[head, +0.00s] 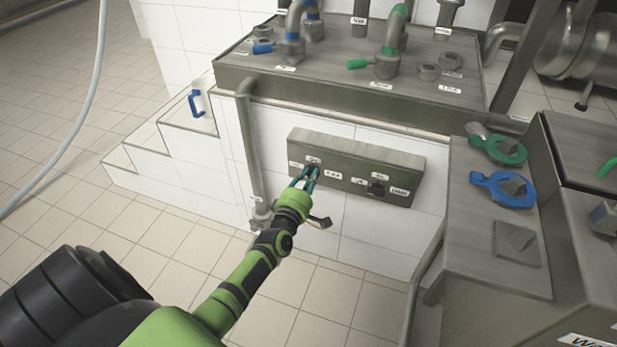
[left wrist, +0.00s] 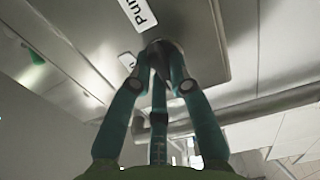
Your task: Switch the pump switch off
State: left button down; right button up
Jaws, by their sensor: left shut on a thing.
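The grey switch panel (head: 355,150) is fixed to the white tiled wall and carries two dark rotary switches with white labels. My left gripper (head: 307,176) is at the left switch, with its teal fingers shut on it. In the left wrist view the fingers close around a dark round switch (left wrist: 161,49). The right switch (head: 377,188) is free. My right gripper is not in view.
A vertical pipe (head: 248,150) runs down left of the panel. A steel top (head: 340,75) with blue and green valves lies above. A steel cabinet with green (head: 500,149) and blue (head: 502,189) valve handles stands at right.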

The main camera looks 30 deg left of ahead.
pick_arm(q)
jog(key=shift+d, duration=0.1)
jog(key=c, duration=1.1)
grip_release()
jog(key=shift+c, duration=0.2)
jog(key=v, duration=1.2)
jog(key=shift+f, duration=0.1)
